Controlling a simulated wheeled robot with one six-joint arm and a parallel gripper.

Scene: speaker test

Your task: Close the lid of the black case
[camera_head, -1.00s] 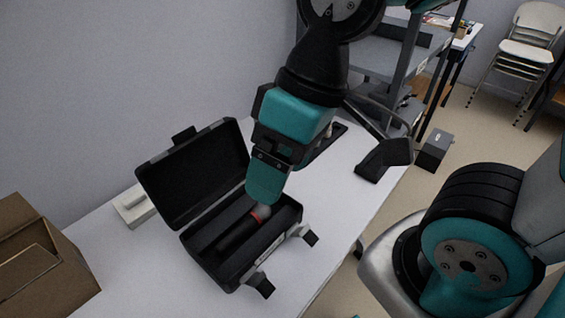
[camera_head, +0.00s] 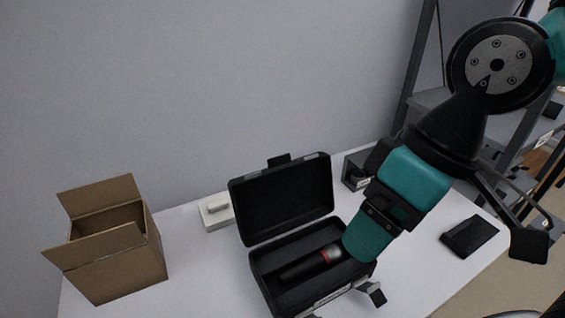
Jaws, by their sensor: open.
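The black case (camera_head: 254,266) stands open on the white table. Its lid (camera_head: 283,197) is raised and leans back towards the wall. The gap between the fingers is not clear in this view.
An open cardboard box (camera_head: 116,262) stands at the left of the table (camera_head: 204,267). A small white block (camera_head: 216,211) lies behind the case, near the wall. A flat black object (camera_head: 469,236) lies to the right. Shelving (camera_head: 418,97) stands behind at the right.

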